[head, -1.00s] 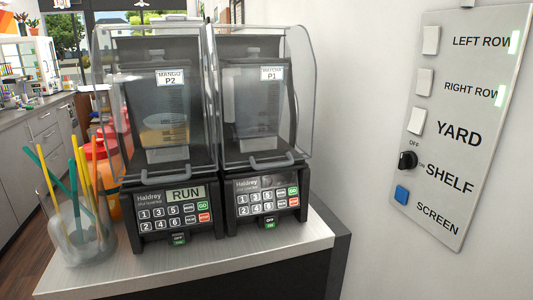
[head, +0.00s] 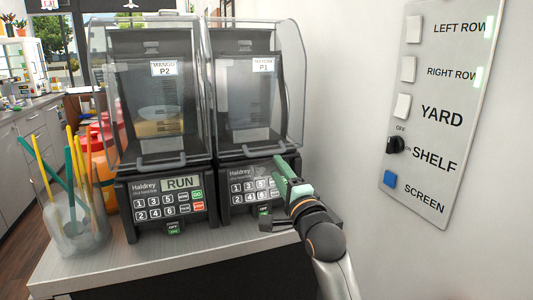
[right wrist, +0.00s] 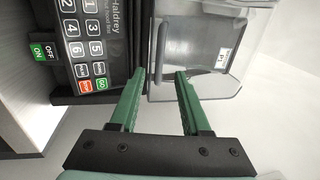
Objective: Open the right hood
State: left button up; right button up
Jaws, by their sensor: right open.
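The right hood (head: 286,85) is a clear cover over the right blender, labelled P1, and it is down. Its handle (head: 262,151) is a grey bar along the hood's lower front edge. My right gripper (head: 282,176) is open and empty in front of the right blender, just below the handle. In the right wrist view, the two green fingers (right wrist: 160,76) point at the hood's lower edge, with the handle (right wrist: 160,48) lined up near the gap between them. I cannot tell whether they touch it. My left gripper is not in view.
The left blender, labelled P2, has its own hood (head: 150,40) down and its display (head: 180,183) reads RUN. A glass jar of coloured sticks (head: 75,228) stands at the left. A wall switch panel (head: 430,110) is at the right.

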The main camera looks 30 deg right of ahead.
aim_at(267, 154)
jog(key=p+x, duration=0.1)
jog(key=x, duration=0.7)
jog(key=shift+w, duration=0.35)
jog(key=shift+c, duration=0.4)
grip_shut()
dwell(0.6)
